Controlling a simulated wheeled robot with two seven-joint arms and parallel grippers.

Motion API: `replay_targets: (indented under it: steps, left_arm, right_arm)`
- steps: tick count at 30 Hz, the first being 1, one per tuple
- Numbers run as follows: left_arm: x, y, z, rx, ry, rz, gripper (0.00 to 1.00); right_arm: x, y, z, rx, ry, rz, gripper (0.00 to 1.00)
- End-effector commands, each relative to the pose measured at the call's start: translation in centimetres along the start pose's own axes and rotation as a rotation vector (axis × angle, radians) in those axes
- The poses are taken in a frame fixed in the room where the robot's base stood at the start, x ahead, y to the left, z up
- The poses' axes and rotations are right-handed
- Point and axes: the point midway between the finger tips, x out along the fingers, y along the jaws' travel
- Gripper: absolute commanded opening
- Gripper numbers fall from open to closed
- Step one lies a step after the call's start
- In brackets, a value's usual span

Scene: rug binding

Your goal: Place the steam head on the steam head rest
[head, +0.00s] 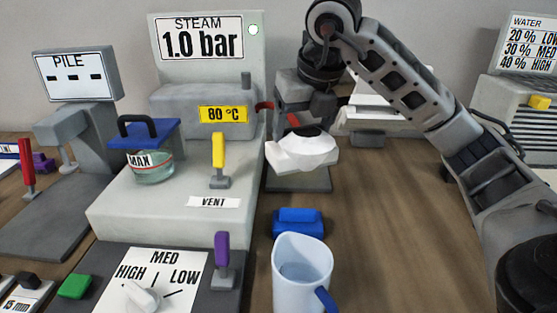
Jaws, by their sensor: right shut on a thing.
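The steam head (301,153) is a white, rounded body with a dark top and a bit of red beside it. My right gripper (318,112) reaches down from above and is shut on it at its top; the fingertips are small and partly hidden. Under the steam head is a flat dark grey plate (300,183), which looks like the steam head rest. The steam head covers much of it, and I cannot tell whether the two touch. My left gripper is not in view.
The grey steam unit (115,212), with its yellow lever (218,153) and a lidded water tank (153,165), stands left of the plate. A blue block (298,222) and a pale jug (301,272) stand in front. The wooden table is clear to their right.

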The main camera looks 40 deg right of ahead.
Motion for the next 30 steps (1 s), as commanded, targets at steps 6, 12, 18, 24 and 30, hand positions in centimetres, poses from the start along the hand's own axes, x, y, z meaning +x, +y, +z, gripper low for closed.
replay_targets:
  steps: [6,12,18,24,30]
  left_arm:
    - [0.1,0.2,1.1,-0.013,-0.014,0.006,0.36]
    - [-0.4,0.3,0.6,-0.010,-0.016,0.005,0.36]
    - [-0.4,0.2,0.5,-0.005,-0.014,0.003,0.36]
    - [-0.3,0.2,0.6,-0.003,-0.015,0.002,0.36]
    - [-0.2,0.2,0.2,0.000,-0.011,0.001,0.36]
  right_arm:
    - [2.9,-1.4,2.4,0.007,0.004,0.003,0.14]
    - [6.2,-3.3,5.7,0.006,0.003,0.001,0.14]
    - [10.6,-4.5,7.0,0.002,0.002,0.002,0.14]
    - [12.6,-5.0,7.7,0.001,-0.002,0.002,0.14]
    - [14.9,-5.5,7.5,0.000,0.003,0.000,0.14]
